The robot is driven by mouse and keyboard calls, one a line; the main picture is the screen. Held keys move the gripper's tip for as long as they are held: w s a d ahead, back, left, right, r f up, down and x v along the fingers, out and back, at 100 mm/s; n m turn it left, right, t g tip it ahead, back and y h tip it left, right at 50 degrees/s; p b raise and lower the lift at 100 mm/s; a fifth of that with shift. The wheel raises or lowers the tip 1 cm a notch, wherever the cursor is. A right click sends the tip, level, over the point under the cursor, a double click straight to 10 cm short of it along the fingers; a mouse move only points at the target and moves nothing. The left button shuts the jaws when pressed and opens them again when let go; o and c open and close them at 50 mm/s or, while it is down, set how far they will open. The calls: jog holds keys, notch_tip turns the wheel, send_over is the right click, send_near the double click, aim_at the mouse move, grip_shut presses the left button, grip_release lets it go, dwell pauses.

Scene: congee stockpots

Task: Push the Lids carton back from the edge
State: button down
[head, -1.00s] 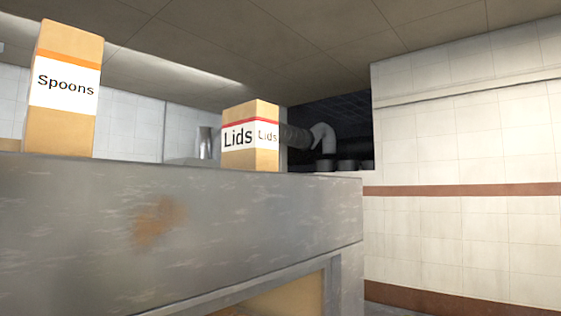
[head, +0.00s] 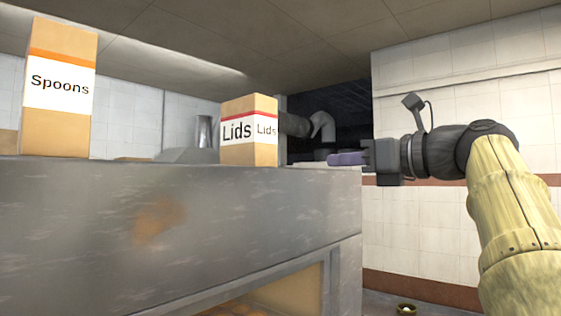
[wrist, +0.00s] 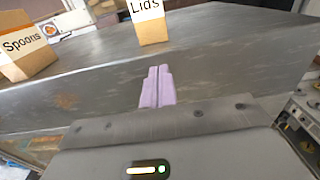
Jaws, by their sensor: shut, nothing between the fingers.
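The Lids carton (head: 249,152) is a tan box with a white label and a red stripe. It stands upright on the grey metal surface (head: 230,205), by its front edge in the head view. The wrist view shows the carton (wrist: 150,30) cut off at the top, beyond my fingertips. My gripper (head: 332,159) is at the right end of the surface, to the right of the carton with a gap between them. Its purple fingers (wrist: 157,72) are shut together with nothing between them in the wrist view.
A taller Spoons carton (head: 57,115) stands on the surface to the left; it also shows in the wrist view (wrist: 27,60). A small bowl-like item (head: 406,309) is low at the right. The surface between the cartons looks mostly clear.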

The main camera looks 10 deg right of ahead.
aim_at(268, 157)
jog(key=shift+s+a+r, duration=0.2)
jog(key=shift+s+r, duration=0.25)
jog(key=shift+r, duration=0.15)
jog(key=p+x, duration=0.2)
jog(key=x, duration=0.4)
jog(key=p+x, duration=0.3)
jog(key=x, duration=0.4)
jog(key=shift+a+r+p, duration=0.2)
jog(key=shift+p, duration=0.1)
jog(key=shift+w+a+f, duration=0.1)
jog(key=shift+w+a, duration=0.15)
jog(key=shift+w, duration=0.15)
